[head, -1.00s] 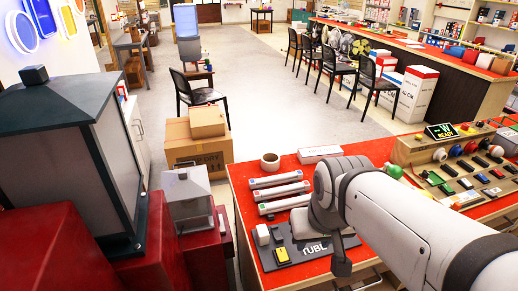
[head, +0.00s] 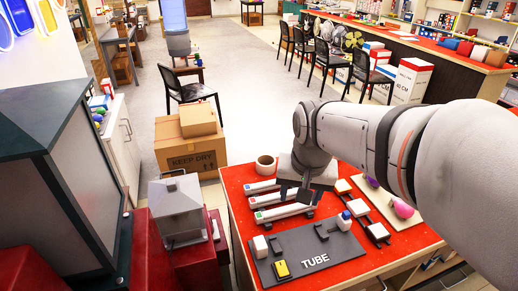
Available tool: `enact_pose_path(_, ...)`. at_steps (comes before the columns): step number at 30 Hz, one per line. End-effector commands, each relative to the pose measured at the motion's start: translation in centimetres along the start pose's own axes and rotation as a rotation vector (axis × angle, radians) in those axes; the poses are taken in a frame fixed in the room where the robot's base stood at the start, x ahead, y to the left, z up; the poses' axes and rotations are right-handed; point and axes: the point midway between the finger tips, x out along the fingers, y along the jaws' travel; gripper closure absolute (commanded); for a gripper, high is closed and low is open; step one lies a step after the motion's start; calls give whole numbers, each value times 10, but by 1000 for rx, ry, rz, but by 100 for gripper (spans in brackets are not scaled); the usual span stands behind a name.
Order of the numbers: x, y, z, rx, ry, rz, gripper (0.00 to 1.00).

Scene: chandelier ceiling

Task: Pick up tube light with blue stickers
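Three white tube lights lie side by side on the red tabletop (head: 228,178). The rear one (head: 262,186) is partly hidden by my gripper. The stickers are very small here. My gripper (head: 305,194) points down above the right ends of the tube lights. Its fingers are small and dark, and their opening cannot be made out. No tube light is visibly lifted.
A grey board marked TUBE (head: 315,260) with a yellow switch (head: 281,268) lies in front of the tube lights. A tape roll (head: 265,166) stands behind them. Switch blocks (head: 378,232) lie to the right. A lantern (head: 178,208) and cardboard boxes (head: 190,150) stand left of the table.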

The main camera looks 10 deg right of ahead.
Motion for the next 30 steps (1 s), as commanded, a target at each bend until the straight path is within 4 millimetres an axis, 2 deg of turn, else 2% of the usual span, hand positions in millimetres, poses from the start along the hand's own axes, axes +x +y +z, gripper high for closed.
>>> enact_pose_path(1, 8, -7, -22, 61, -18, 6, 47)
enact_pose_path(3, 16, -16, -51, 158, -35, 12, 47)
enact_pose_path(8, 46, -34, -114, 379, -72, 34, 47)
enact_pose_path(11, 72, -46, -151, 518, -94, 53, 47)
enact_pose_path(15, 118, -60, -196, 710, -120, 85, 47)
enact_pose_path(18, 152, -69, -222, 836, -133, 108, 47)
enact_pose_path(22, 191, -77, -246, 969, -146, 136, 47)
enact_pose_path(25, 211, -80, -256, 1039, -150, 150, 47)
enact_pose_path(30, 230, -83, -262, 1092, -153, 162, 47)
